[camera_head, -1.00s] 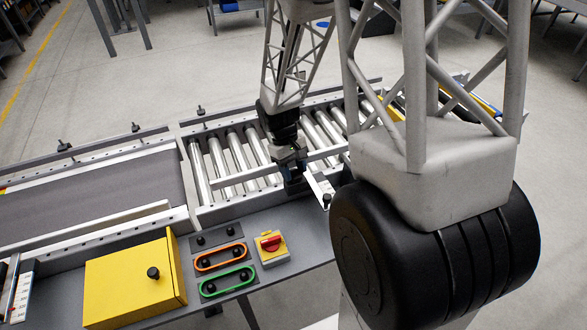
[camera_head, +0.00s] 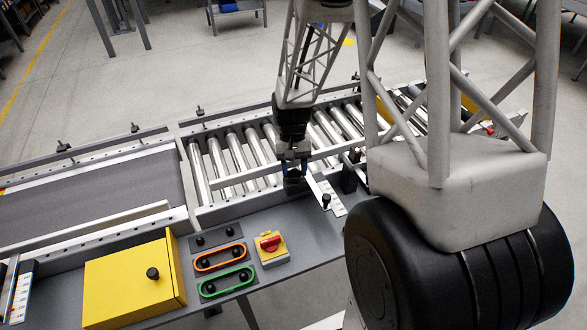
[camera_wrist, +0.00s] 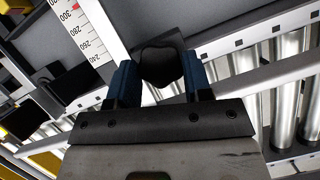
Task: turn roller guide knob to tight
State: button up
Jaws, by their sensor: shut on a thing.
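My gripper (camera_head: 293,170) is at the near side rail of the roller section. In the wrist view its two blue fingers (camera_wrist: 161,84) are shut on a dark knob (camera_wrist: 162,64), one finger on each side. In the head view the gripper hides most of the knob. The knob's pointer and any tight mark cannot be made out.
A scale plate (camera_head: 330,194) with a small black knob lies just right of my gripper; its numbers show in the wrist view (camera_wrist: 78,30). Rollers (camera_head: 238,158) lie behind. A red-yellow switch (camera_head: 271,247) and yellow box (camera_head: 132,281) stand front left.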

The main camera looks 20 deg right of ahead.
jog(key=m+y, duration=0.1)
jog(key=m, duration=0.1)
jog(key=m+t, duration=0.1)
jog(key=m, duration=0.2)
jog(key=shift+s+d+m+y, duration=0.1)
jog(key=shift+d+m+y, duration=0.1)
jog(key=shift+m+y, duration=0.15)
jog(key=m+t, duration=0.1)
jog(key=m, duration=0.2)
jog(key=m+t+y, duration=0.1)
jog(key=m, duration=0.2)
jog(key=shift+s+d, duration=0.1)
jog(key=shift+s, duration=0.05)
jog(key=shift+m, duration=0.25)
jog(key=o, duration=0.9)
jog(key=shift+r+y, duration=0.1)
jog(key=shift+y, duration=0.15)
jog(key=shift+v, duration=3.8)
